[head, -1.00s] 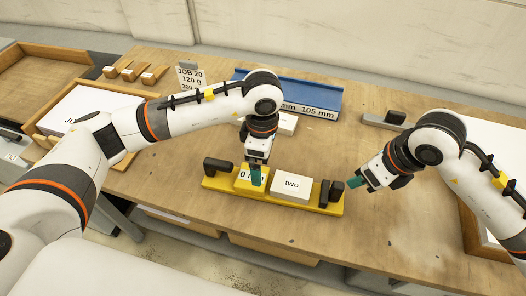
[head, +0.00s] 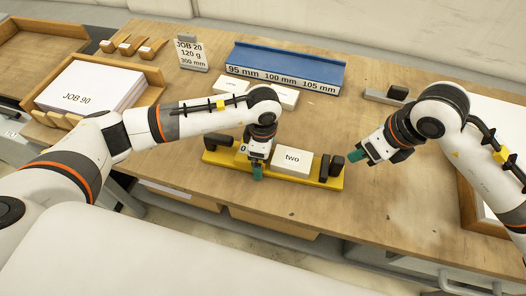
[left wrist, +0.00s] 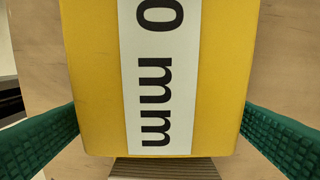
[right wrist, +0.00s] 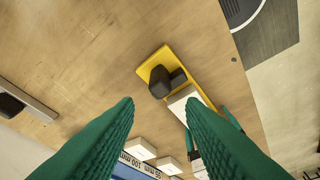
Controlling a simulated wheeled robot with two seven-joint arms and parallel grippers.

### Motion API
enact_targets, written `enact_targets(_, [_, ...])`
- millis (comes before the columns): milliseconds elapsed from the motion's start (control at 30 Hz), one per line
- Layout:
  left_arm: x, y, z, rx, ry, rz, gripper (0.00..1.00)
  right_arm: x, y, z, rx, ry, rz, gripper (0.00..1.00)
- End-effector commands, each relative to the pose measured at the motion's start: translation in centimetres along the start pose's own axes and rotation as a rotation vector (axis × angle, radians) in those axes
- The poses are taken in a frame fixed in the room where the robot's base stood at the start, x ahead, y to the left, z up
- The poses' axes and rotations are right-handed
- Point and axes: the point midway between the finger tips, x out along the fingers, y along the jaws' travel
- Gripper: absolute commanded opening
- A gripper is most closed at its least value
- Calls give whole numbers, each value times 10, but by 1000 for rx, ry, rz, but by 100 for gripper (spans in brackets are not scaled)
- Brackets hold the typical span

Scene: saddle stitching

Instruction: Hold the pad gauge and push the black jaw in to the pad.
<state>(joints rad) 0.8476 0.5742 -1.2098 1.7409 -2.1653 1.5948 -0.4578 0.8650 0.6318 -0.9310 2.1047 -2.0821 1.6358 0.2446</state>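The yellow pad gauge (head: 331,183) lies across the table's middle. A black end block (head: 216,142) stands at its left end, and two black blocks (head: 336,164), seemingly including the jaw, at its right. The white pad marked "two" (head: 292,160) sits between. My left gripper (head: 257,172) is down over the gauge. In the left wrist view its widely spread green fingers flank the yellow "0 mm" part (left wrist: 100,80); contact is unclear. My right gripper (head: 357,155) is part-open and empty, right of the gauge. The black blocks also show in the right wrist view (right wrist: 159,82).
A blue rack (head: 285,68) marked 95, 100 and 105 mm stands behind, with white pads (head: 285,98) before it. A JOB 20 card (head: 191,53) and JOB 90 tray (head: 152,93) are at left. A grey bar with a black block (head: 397,93) lies at back right.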

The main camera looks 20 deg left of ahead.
Motion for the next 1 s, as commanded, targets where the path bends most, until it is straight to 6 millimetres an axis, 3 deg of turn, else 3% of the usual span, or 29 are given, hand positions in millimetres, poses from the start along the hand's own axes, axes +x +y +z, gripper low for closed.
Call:
enact_targets(33, [0, 0, 0, 0, 0, 0, 87, 0, 0, 0, 0, 0, 0, 36])
enact_targets(367, [-1, 0, 0, 0, 1, 0, 33, 0, 0, 0, 0, 0, 0, 36])
enact_targets(600, [-1, 0, 0, 0, 1, -1, 31, 0, 0, 0, 0, 0, 0, 0])
enact_targets(833, [-1, 0, 0, 0, 1, -1, 31, 2, 5, 2, -44, -4, -22, 0])
enact_targets(1000, [-1, 0, 0, 0, 1, -1, 31, 7, 18, 9, -195, -3, -101, 0])
